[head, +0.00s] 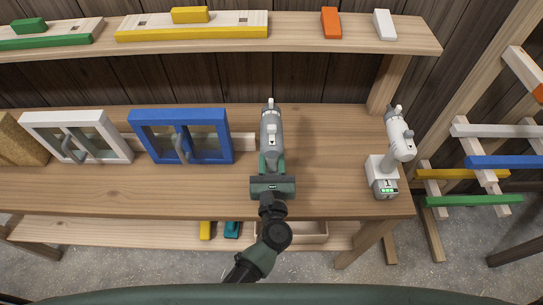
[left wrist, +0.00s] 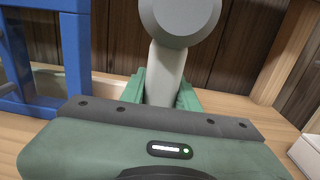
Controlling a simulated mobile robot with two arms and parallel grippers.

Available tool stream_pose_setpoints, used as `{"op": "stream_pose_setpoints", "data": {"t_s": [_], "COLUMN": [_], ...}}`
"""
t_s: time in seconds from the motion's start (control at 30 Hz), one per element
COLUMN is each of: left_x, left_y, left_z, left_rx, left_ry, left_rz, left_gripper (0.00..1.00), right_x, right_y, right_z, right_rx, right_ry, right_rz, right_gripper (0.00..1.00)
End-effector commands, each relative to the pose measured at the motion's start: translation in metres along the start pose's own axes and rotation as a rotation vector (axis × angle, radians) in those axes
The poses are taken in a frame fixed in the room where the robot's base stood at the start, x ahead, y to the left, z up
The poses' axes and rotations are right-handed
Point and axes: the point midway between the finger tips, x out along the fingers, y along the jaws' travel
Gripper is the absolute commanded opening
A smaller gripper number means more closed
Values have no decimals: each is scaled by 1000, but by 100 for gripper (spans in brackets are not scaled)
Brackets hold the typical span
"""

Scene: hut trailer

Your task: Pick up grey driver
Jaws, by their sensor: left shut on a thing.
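The grey driver (head: 271,122) is over the middle of the wooden workbench (head: 330,150), its tip towards the back wall. My left gripper (head: 271,165) comes in from the front and is shut on the driver. In the left wrist view, the grey handle (left wrist: 165,75) stands between the green fingers of my left gripper (left wrist: 160,92), with the round grey body above it. The driver's lower end is hidden behind my gripper. I cannot tell whether the driver touches the bench. My right gripper is not in view.
A white driver (head: 398,135) stands at the bench's right end. A blue-framed box (head: 181,120) and a white-framed box (head: 78,122) stand to the left. An upper shelf (head: 300,38) holds coloured blocks. A rack with coloured bars (head: 480,174) is at the right.

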Motion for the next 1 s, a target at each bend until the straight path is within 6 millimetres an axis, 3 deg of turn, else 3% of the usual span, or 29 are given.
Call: {"op": "stream_pose_setpoints", "data": {"t_s": [0.1, 0.37, 0.8, 1.0], "left_x": [0, -32, -134, -164], "left_y": [0, 0, 0, 0], "left_z": [15, 12, 12, 12], "left_rx": [-5, 0, -1, -1], "left_ry": [-9, -6, -4, -6], "left_rz": [3, 1, 1, 1], "left_gripper": [0, 0, 0, 0], "right_x": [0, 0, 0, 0], "right_y": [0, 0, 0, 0], "right_z": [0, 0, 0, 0], "right_rx": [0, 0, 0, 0], "right_ry": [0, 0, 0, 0], "right_rz": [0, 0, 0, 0], "right_gripper": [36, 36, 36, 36]}}
